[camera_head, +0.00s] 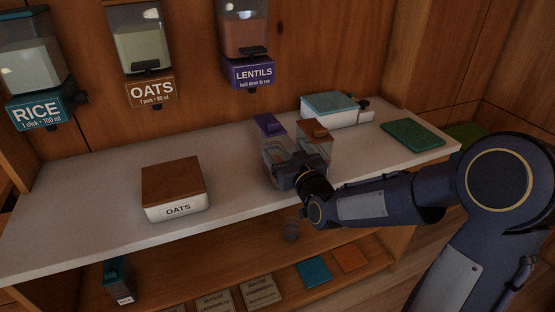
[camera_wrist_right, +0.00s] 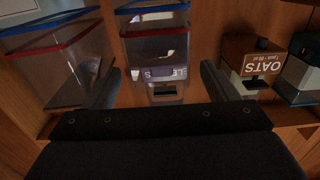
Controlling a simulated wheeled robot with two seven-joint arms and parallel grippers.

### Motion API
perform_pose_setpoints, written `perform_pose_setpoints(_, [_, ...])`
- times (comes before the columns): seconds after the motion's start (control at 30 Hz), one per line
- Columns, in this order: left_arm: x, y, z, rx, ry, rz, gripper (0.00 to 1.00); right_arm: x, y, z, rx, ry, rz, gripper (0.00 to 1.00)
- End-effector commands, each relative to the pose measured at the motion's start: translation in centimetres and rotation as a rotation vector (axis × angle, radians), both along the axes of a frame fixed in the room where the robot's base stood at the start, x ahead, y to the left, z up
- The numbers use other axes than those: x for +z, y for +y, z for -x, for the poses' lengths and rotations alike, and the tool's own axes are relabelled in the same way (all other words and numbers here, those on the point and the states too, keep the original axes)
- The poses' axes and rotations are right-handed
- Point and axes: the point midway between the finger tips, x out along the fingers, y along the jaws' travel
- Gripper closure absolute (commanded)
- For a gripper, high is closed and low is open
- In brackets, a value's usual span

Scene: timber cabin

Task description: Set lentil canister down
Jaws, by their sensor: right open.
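A clear canister (camera_head: 275,152) with a purple lid (camera_head: 270,124) stands upright on the white counter (camera_head: 240,150). I take it as the lentil canister; its lower front is partly hidden by my right gripper (camera_head: 296,168). My right gripper is open at the canister. In the right wrist view, my two fingers (camera_wrist_right: 157,84) are spread, with a clear canister (camera_wrist_right: 155,45) ahead between them. A second clear canister with a brown lid (camera_head: 317,129) stands close to its right. Whether the fingers touch either canister I cannot tell. My left gripper is not in view.
Wall dispensers for rice (camera_head: 38,112), oats (camera_head: 150,90) and lentils (camera_head: 253,73) hang behind. An oats box (camera_head: 176,184) stands left on the counter. A teal-lidded container (camera_head: 328,108) and a green mat (camera_head: 412,134) are at right. Bare counter lies between box and canisters.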

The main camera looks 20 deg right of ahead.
Motion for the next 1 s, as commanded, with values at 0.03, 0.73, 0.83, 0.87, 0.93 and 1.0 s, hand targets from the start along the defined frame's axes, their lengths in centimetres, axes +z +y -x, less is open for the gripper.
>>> perform_pose_setpoints(0.03, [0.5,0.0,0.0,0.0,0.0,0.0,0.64,0.2,0.1,-0.9,0.0,0.002,-0.001,0.2])
perform_pose_setpoints(0.73, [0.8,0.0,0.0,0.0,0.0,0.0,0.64,0.0,0.1,-3.5,0.0,0.001,-0.002,0.5])
perform_pose_setpoints(0.83, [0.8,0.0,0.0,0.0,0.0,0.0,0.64,0.0,0.1,-3.5,0.0,0.001,-0.002,0.63])
perform_pose_setpoints(0.87, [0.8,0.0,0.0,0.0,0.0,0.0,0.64,0.0,0.1,-3.5,0.0,0.001,-0.002,0.67])
perform_pose_setpoints(0.93, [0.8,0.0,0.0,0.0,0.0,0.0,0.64,0.0,0.1,-3.5,0.0,0.001,-0.002,0.76])
perform_pose_setpoints(1.0, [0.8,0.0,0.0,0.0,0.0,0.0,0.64,0.0,0.1,-3.5,0.0,0.001,-0.002,0.85])
